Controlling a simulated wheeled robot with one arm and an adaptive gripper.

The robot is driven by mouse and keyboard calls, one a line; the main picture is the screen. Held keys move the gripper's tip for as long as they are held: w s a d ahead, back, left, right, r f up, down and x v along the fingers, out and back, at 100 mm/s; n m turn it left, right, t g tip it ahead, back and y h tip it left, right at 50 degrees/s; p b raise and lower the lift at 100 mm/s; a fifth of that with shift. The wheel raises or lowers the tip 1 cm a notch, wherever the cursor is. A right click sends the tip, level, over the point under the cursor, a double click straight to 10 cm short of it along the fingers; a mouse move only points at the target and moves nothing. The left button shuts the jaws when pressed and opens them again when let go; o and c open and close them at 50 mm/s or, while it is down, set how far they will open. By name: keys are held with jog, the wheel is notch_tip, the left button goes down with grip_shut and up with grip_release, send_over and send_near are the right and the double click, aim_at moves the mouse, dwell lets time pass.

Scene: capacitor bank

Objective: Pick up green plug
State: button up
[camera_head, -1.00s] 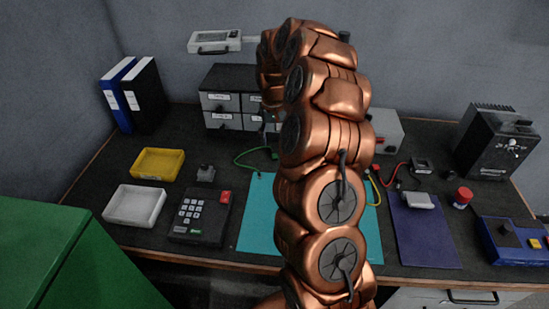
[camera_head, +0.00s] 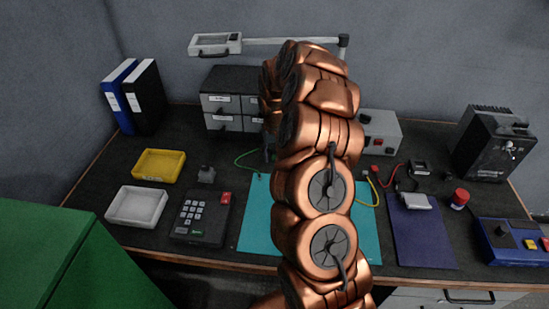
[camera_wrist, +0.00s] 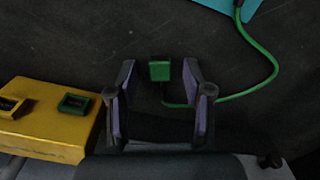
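The green plug (camera_wrist: 160,71) lies on the dark bench top in the wrist view, with its green cable (camera_wrist: 268,85) curving away to the right. My gripper (camera_wrist: 159,66) is open, with one finger on each side of the plug and a visible gap to both. How far the fingertips are above the bench I cannot tell. In the head view the green cable (camera_head: 246,156) shows left of my arm, and the plug is hidden behind the arm and gripper.
A yellow box (camera_wrist: 55,132) with a green-framed socket (camera_wrist: 75,103) stands close to the left finger in the wrist view. In the head view, grey drawers (camera_head: 228,110) stand behind my arm and a teal mat (camera_head: 258,220) lies in front.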

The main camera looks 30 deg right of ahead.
aim_at(274, 156)
jog(key=c, duration=0.7)
jog(key=shift+c, duration=0.3)
jog(key=shift+r+b, duration=0.55)
jog(key=shift+r, duration=1.2)
jog(key=s+a, duration=0.2)
jog(key=s, duration=0.2)
jog(key=s+a+r+b, duration=0.1)
jog(key=s+a, duration=0.1)
jog(key=s, duration=0.3)
jog(key=s+a+b, duration=0.1)
jog(key=s+a, duration=0.2)
jog(key=s, duration=0.2)
jog(key=shift+s+r, duration=0.2)
jog(key=shift+r, duration=0.1)
